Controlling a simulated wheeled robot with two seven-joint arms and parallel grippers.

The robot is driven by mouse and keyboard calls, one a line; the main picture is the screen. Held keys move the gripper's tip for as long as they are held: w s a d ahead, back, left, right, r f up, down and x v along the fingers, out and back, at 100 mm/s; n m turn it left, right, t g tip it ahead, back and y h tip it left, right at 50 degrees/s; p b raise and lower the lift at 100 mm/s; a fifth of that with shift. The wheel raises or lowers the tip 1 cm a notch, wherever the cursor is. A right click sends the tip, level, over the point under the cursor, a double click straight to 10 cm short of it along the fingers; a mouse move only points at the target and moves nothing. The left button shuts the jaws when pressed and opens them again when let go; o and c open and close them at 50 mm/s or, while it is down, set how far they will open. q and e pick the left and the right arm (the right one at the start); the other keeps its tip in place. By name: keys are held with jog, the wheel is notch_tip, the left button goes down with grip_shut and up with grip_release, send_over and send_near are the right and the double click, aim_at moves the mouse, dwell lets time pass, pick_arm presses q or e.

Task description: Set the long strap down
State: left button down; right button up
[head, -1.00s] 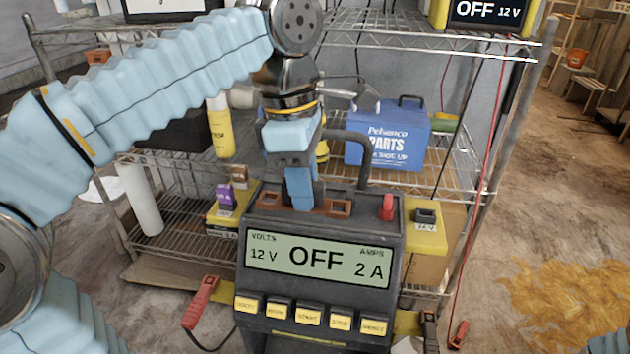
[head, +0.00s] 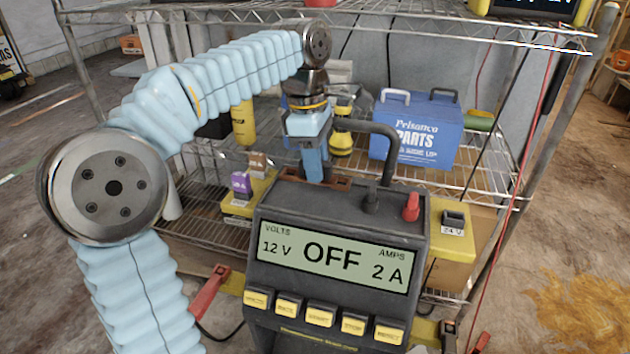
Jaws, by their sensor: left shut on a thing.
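My left gripper (head: 314,178) points down at the back edge of the charger's top. It is shut on a brown strap with squarish openings at its ends, which I take to be the long strap (head: 341,182). The strap's middle is hidden by the fingers. It shows against the top of the dark charger (head: 420,250); I cannot tell whether it rests there or hangs just above. The charger's display (head: 332,258) reads OFF, 12 V and 2 A. My right gripper is not in view.
A black handle (head: 385,150) and a red knob (head: 411,207) stand on the charger beside the strap. Behind is a wire shelf (head: 480,175) with a blue parts box (head: 417,130) and a yellow bottle (head: 243,122). A red clamp (head: 210,290) is at the left.

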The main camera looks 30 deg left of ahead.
pick_arm(q)
jog(key=f, duration=0.1)
jog(key=f+b, duration=0.1)
jog(key=f, duration=0.1)
jog(key=w+a+f, duration=0.1)
jog(key=shift+f+b, duration=0.2)
jog(key=shift+b, duration=0.2)
jog(key=shift+f, duration=0.15)
jog(key=shift+f, duration=0.15)
jog(key=c, duration=0.9)
grip_release()
jog(key=r+p, duration=0.1)
jog(key=r, duration=0.3)
jog(key=a+r+p, duration=0.1)
jog(key=r+p, duration=0.1)
jog(key=r, duration=0.2)
jog(key=r+p, duration=0.2)
jog(key=r, duration=0.2)
jog(key=shift+s+a+r, duration=0.15)
jog(key=shift+s+r, duration=0.05)
